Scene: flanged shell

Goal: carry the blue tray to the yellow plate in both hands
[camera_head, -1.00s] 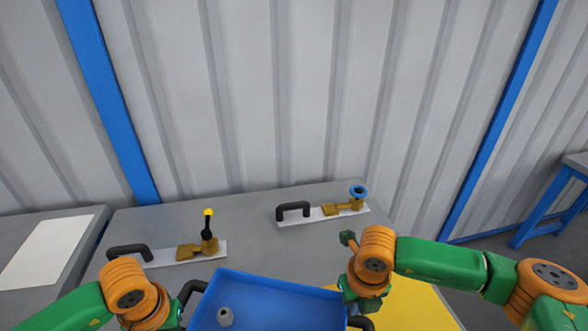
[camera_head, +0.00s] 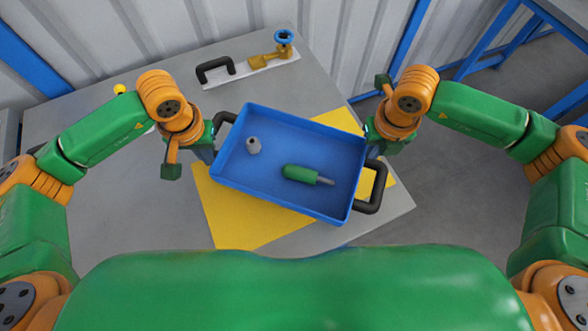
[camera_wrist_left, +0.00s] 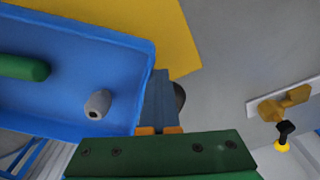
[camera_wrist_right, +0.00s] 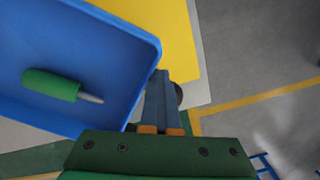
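The blue tray (camera_head: 325,150) is over the yellow plate (camera_head: 226,217), turned slightly against it; I cannot tell whether it touches the plate. It holds a grey nozzle-like piece (camera_head: 253,145) and a green-handled screwdriver (camera_head: 300,174). My left gripper (camera_head: 208,150) is at the tray's left black handle, and the left wrist view shows its fingers (camera_wrist_left: 159,98) close together around the handle. My right gripper (camera_head: 372,148) is at the right black handle (camera_head: 378,188); its fingers (camera_wrist_right: 160,98) are also close together on it. The fingers hide parts of both handles.
The table's right edge is close to the tray.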

